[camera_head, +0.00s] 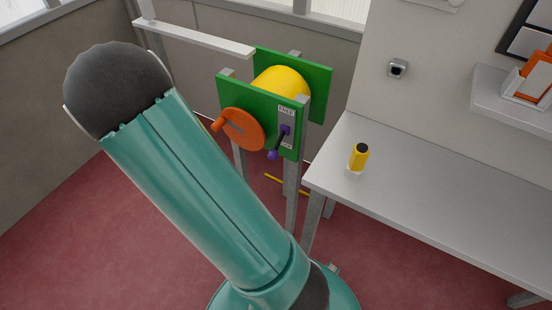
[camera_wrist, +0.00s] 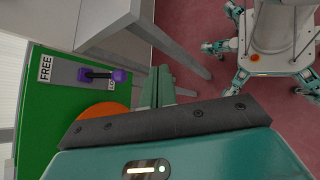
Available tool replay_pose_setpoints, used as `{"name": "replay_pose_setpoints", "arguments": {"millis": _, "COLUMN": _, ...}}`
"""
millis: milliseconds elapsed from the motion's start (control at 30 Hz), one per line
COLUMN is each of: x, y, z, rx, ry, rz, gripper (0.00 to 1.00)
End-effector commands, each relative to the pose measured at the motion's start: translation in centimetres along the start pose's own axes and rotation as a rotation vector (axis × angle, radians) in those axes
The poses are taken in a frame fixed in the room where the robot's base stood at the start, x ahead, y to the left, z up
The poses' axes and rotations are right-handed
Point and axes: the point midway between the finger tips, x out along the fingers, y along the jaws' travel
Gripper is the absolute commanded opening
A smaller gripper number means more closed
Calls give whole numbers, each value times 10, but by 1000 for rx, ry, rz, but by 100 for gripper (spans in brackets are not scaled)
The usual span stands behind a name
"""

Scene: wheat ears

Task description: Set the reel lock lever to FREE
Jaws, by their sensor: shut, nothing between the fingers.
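The reel stands beside the table in the head view, with a yellow drum (camera_head: 281,84) between green side plates (camera_head: 253,100). A purple lock lever (camera_head: 278,143) is on the front plate, between a FREE label (camera_head: 286,111) above and a second label below. Its knob is down, at the lower label. In the wrist view the lever (camera_wrist: 103,76) has its knob at the end away from the FREE label (camera_wrist: 46,68), partly covering the other label. My gripper (camera_wrist: 160,72) is shut and empty, apart from the lever, to its right in the wrist view. The head view does not show the fingers.
An orange crank disc (camera_head: 243,129) is left of the lever on the same plate. A pale table (camera_head: 440,190) stands to the right with a yellow, black-topped object (camera_head: 359,156) on it. Red floor lies open in front.

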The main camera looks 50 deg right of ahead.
Motion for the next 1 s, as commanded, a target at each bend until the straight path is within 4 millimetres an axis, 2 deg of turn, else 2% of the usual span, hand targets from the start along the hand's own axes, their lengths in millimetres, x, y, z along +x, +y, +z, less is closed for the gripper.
{"name": "replay_pose_setpoints", "arguments": {"millis": 100, "x": 19, "y": 4, "z": -12, "rx": -21, "ry": -102, "rz": 72, "gripper": 0}}
{"name": "replay_pose_setpoints", "arguments": {"millis": 500, "x": 75, "y": 23, "z": -45, "rx": -93, "ry": -414, "rz": 338, "gripper": 0}}
{"name": "replay_pose_setpoints", "arguments": {"millis": 1000, "x": 131, "y": 40, "z": -79, "rx": -191, "ry": -743, "rz": 708, "gripper": 0}}
